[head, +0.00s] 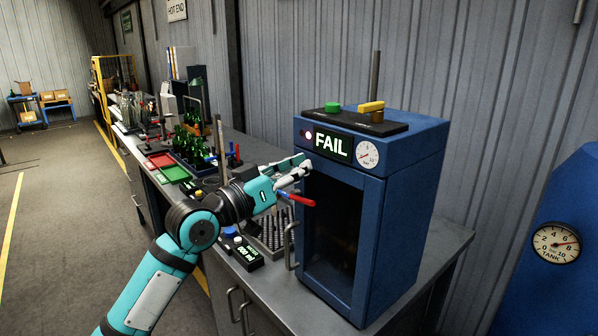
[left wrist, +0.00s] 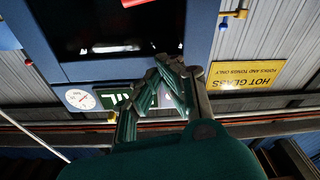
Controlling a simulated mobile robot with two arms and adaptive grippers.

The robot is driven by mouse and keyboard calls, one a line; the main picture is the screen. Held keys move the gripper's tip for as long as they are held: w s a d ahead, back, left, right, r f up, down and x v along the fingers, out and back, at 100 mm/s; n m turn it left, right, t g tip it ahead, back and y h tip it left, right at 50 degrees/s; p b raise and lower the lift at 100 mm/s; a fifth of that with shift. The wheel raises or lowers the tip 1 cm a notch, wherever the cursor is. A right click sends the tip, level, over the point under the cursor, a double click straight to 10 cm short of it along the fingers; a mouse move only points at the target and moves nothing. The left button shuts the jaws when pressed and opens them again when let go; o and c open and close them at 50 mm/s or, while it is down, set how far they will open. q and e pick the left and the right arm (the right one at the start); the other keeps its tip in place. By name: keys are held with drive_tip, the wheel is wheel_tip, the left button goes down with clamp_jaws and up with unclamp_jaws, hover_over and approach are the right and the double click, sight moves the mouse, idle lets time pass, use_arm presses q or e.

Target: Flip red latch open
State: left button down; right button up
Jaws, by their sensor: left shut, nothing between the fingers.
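The red latch (head: 300,200) is a short red bar that sticks out at the left front edge of the blue cabinet (head: 400,200), beside its dark glass door. My left gripper (head: 304,164) is shut and empty, at the cabinet's upper left front corner, a little above the latch. I cannot tell whether it touches the cabinet. In the left wrist view, the shut fingertips (left wrist: 166,66) lie in front of the cabinet front and partly cover the lit display. A red piece at the top edge of that view (left wrist: 135,2) may be the latch. My right gripper is not in view.
The cabinet shows a lit FAIL display (head: 332,144) and a round gauge (head: 367,153). A door handle (head: 291,246) stands out below the latch. Green bottles (head: 190,145) and trays crowd the bench to the left. A blue tank (head: 560,210) stands at right.

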use_arm(q)
drive_tip(key=b+v, duration=0.2)
drive_tip(key=v, duration=0.7)
drive_tip(key=shift+a+f, duration=0.2)
drive_tip(key=shift+f, duration=0.2)
